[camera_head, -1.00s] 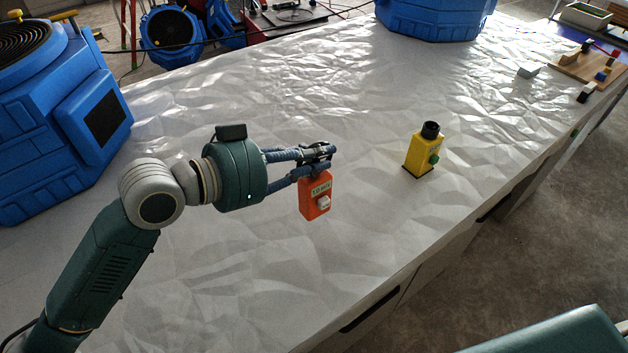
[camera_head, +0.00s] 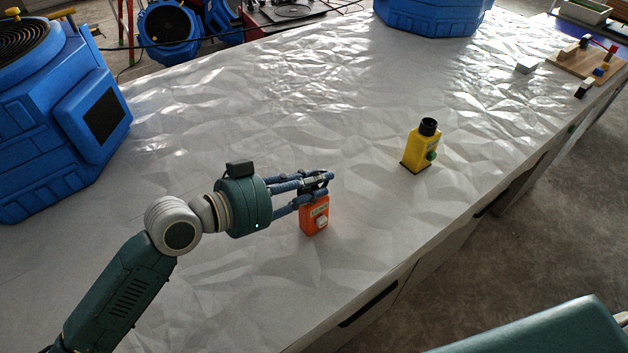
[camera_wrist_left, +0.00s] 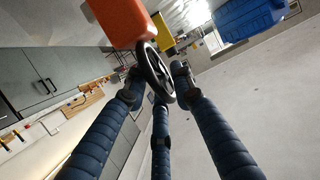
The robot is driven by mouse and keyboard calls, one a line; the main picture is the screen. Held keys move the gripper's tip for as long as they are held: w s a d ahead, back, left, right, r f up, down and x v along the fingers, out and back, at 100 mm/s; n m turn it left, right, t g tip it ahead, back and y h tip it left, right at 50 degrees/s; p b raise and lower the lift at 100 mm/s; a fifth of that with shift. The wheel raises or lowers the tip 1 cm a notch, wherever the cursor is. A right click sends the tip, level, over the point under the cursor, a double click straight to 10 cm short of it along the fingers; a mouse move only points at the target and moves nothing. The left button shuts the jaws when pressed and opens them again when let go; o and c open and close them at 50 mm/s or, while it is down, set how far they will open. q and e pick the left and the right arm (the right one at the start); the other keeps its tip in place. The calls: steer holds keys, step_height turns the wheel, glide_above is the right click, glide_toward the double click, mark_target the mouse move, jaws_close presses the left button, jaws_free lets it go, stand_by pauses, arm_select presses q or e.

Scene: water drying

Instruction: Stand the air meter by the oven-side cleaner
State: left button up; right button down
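The orange box with a pale label and white knob (camera_head: 314,218), which looks like the air meter, is upright under my left gripper (camera_head: 318,181). The gripper's fingers close around its dark top; the wrist view shows a black ring (camera_wrist_left: 155,72) between the fingertips and the orange body (camera_wrist_left: 120,20) beyond. The box's base is at or just above the sheet; I cannot tell which. Large blue machines, possibly cleaners, stand on the table at left (camera_head: 60,125) and at the back (camera_head: 430,18). No oven is seen, so I cannot tell which is oven-side. My right gripper is not in view.
A yellow box with a black top and green knob (camera_head: 419,148) stands right of the gripper. The table's crinkled pale covering (camera_head: 260,120) is mostly clear. A wooden board with small items (camera_head: 588,66) lies at the far right. Blue blowers (camera_head: 168,33) sit behind the table.

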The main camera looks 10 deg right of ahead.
arm_select(q)
steer(key=shift+o, duration=0.4)
steer(key=shift+r, duration=0.1)
steer(key=shift+a, duration=0.25)
steer(key=b+v, duration=0.3)
steer(key=v, duration=0.8)
steer(key=shift+s+a+b, duration=0.15)
steer(key=shift+a+b, duration=0.05)
steer(key=shift+b, duration=0.15)
steer(key=shift+r, duration=0.1)
